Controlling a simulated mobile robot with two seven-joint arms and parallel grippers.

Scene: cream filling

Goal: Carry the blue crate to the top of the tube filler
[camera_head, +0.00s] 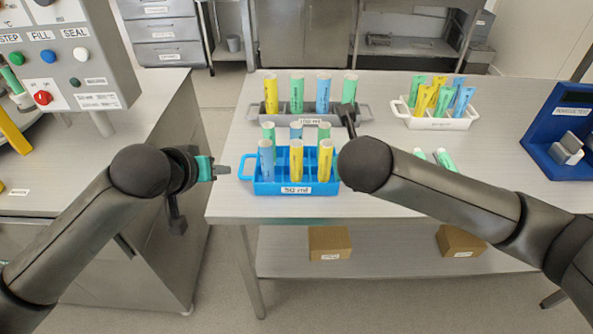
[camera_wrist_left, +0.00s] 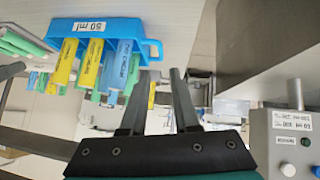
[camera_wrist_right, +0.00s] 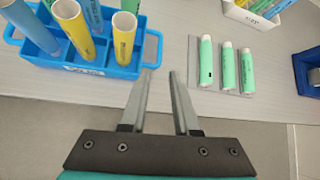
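The blue crate (camera_head: 265,188), labelled 50 ml, stands upright on the table near its front edge, holding several blue, yellow and green tubes. It also shows in the left wrist view (camera_wrist_left: 120,30) and the right wrist view (camera_wrist_right: 125,70). My left gripper (camera_head: 224,170) is open and empty, just left of the crate's left handle (camera_head: 245,168), apart from it. My right gripper (camera_wrist_right: 160,71) is open and empty near the crate's right handle; my arm hides it in the head view. The tube filler (camera_head: 75,50), with STEP, FILL and SEAL buttons, stands at upper left; its top is out of view.
A grey rack (camera_head: 305,113) of large tubes stands just behind the crate. A white crate (camera_head: 430,122) of tubes is at back right. Green tubes (camera_wrist_right: 226,65) lie right of the blue crate. A floor gap separates the table from the filler's counter (camera_head: 160,110).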

